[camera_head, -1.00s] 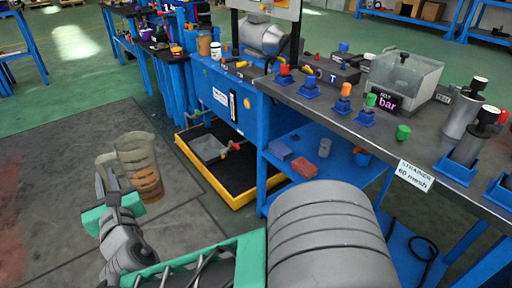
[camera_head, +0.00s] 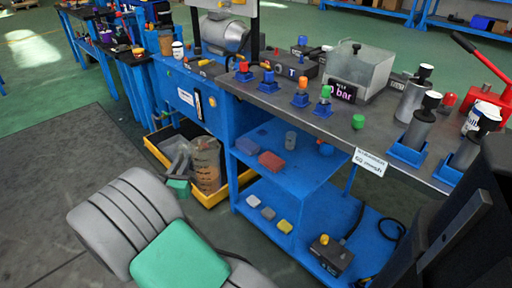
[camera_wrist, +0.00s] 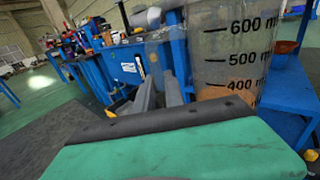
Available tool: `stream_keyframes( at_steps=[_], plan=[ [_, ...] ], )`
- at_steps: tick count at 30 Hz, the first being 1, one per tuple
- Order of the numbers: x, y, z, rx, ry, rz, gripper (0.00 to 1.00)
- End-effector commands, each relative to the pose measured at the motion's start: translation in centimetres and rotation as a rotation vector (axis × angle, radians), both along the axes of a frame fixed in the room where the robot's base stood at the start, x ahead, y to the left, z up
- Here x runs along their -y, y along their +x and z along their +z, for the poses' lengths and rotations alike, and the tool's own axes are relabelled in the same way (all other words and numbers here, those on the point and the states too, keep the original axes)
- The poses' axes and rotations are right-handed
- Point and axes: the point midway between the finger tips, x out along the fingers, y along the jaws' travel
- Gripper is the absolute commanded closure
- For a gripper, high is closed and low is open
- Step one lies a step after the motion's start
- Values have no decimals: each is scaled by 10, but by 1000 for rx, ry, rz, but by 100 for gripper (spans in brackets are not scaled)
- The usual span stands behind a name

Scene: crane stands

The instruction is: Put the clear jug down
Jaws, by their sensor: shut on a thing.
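The clear jug (camera_head: 206,163) is a see-through measuring jug with dark markings and a brownish liquid in its lower part. In the head view it stands upright in front of the yellow-rimmed black tray (camera_head: 214,198). I cannot tell whether its base touches anything. My gripper (camera_head: 184,160) is at the jug's left side, shut on it, probably at the handle, which is mostly hidden. In the wrist view the jug (camera_wrist: 235,50) fills the upper right, with its 400 to 600 marks showing, and my gripper's fingers (camera_wrist: 160,92) reach forward to its left.
A blue bench (camera_head: 215,97) stands just behind and to the right of the jug. Its lower blue shelf (camera_head: 310,215) holds several small blocks and a dark box (camera_head: 330,254). The grey floor mat (camera_head: 60,190) at left is clear.

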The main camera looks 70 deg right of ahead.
Motion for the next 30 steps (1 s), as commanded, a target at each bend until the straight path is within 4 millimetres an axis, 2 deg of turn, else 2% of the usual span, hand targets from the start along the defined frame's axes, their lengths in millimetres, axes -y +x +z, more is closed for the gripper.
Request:
stream_keyframes(
  at_steps=[1, 3, 6, 9, 12, 17, 22, 30],
  plan=[
    [26, -30, -11, -8, -4, -90, 100],
    [54, -69, -25, -9, -9, -199, 100],
    [82, -121, -42, -7, -17, -330, 100],
    [97, -161, -55, -8, -25, -423, 100],
    [104, -185, -61, -7, -29, -477, 100],
    [114, -197, -61, -7, -33, -501, 100],
    [137, -203, -60, -10, -29, -501, 100],
    [220, -223, -67, 1, -34, -503, 100]
  ],
)
